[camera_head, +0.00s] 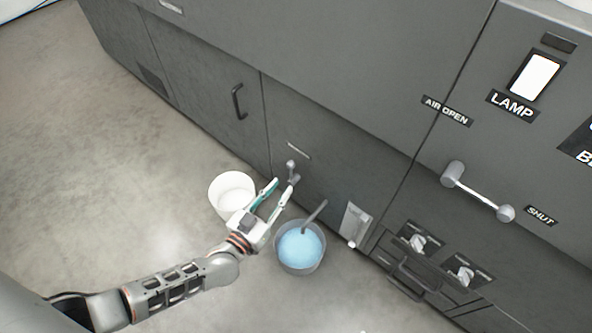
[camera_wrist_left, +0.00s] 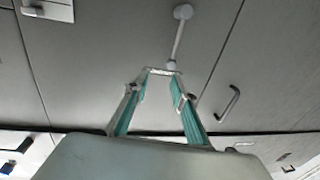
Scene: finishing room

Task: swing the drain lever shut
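A small grey lever (camera_head: 291,166) sits low on the dark cabinet front, under a narrow label plate too small to read. In the left wrist view it shows a round hub (camera_wrist_left: 183,12), a thin rod and a knob at the fingertips. My left gripper (camera_head: 284,184) reaches it from below in the head view. Its two teal-lined fingers (camera_wrist_left: 163,74) are apart, with the knob just beyond or between the tips. I cannot tell whether they touch it. My right gripper is in neither view.
A white bucket (camera_head: 229,181) and a bucket of blue liquid (camera_head: 290,262) with a stick stand on the floor beside my gripper. A door handle (camera_head: 238,101) is left. A pale plate (camera_head: 355,220) and a larger AIR lever (camera_head: 478,190) are right. Open floor lies left.

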